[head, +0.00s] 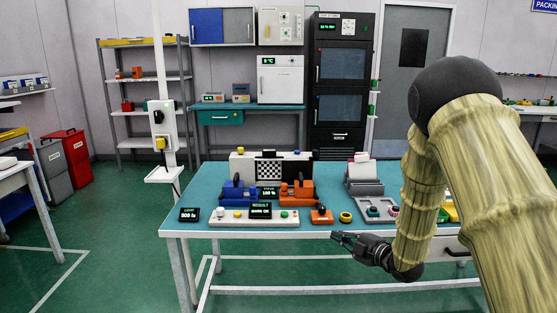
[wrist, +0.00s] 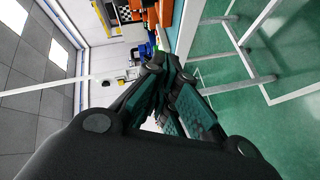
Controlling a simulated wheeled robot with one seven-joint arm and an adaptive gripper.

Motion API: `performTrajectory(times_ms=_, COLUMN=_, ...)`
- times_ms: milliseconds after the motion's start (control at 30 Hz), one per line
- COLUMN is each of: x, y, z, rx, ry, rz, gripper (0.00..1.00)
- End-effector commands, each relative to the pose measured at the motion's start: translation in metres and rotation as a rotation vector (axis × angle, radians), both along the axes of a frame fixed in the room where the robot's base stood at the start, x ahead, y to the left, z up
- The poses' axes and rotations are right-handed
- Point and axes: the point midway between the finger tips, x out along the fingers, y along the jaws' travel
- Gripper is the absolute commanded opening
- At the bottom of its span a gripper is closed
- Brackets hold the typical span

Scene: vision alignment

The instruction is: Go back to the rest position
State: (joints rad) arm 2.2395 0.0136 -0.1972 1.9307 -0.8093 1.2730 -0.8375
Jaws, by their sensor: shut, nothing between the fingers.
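My gripper (head: 336,238) is dark and shut, with nothing in it. In the head view it is just in front of the table's front edge, right of the middle, pointing left. In the wrist view its fingers (wrist: 165,88) come together, with the table edge and the floor beyond. My arm, in a tan ribbed cover, fills the right side of the head view and hides the right part of the table.
A dark cabinet (head: 342,90) stands behind. The green floor at left front is clear.

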Motion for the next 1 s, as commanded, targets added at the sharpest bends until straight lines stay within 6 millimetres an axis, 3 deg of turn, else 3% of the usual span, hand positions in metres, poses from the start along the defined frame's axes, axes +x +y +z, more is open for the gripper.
performTrajectory(times_ms=133, x=-0.031, y=-0.006, z=-0.056, rx=0.082, ry=0.191, rz=-0.117, gripper=0.00)
performTrajectory(times_ms=267, x=-0.075, y=-0.012, z=-0.116, rx=0.170, ry=0.403, rz=-0.259, gripper=0.00)
performTrajectory(times_ms=500, x=-0.178, y=-0.022, z=-0.209, rx=0.306, ry=0.765, rz=-0.544, gripper=0.00)
performTrajectory(times_ms=667, x=-0.260, y=-0.026, z=-0.252, rx=0.375, ry=0.981, rz=-0.747, gripper=0.00)
performTrajectory(times_ms=800, x=-0.337, y=-0.029, z=-0.278, rx=0.419, ry=1.155, rz=-0.935, gripper=0.00)
performTrajectory(times_ms=1000, x=-0.447, y=-0.030, z=-0.293, rx=0.456, ry=1.364, rz=-1.213, gripper=0.00)
